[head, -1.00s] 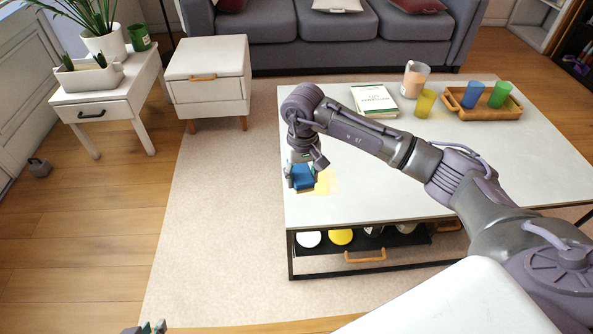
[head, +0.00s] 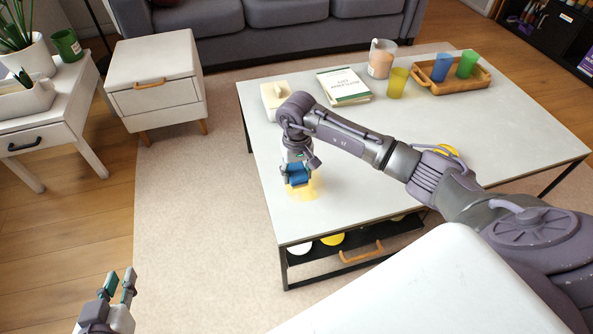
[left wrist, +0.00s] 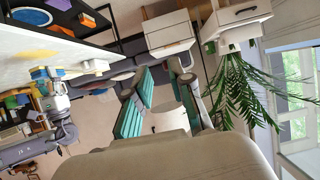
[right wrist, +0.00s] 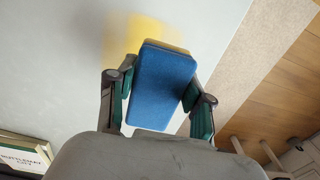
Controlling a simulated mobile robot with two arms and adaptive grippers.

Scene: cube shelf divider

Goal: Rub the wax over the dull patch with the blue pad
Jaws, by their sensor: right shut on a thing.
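My right gripper (head: 298,178) is shut on the blue pad (right wrist: 163,86), seen from above in the right wrist view. The pad also shows in the head view (head: 297,173). It is over a smeared yellow patch (head: 309,189) on the white tabletop, near the table's left side. The patch shows beyond and beside the pad in the right wrist view (right wrist: 150,32). The pad hides part of it, and I cannot tell whether they touch. My left gripper (head: 120,277) is open and empty at the lower left, away from the table; its spread fingers show in the left wrist view (left wrist: 160,75).
On the table (head: 480,170) are a cream box (head: 273,100), a book (head: 343,86), a jar (head: 381,60), a yellow cup (head: 397,85) and a wooden tray (head: 453,88) with two cups. A yellow disc (head: 449,151) is partly behind my right arm.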

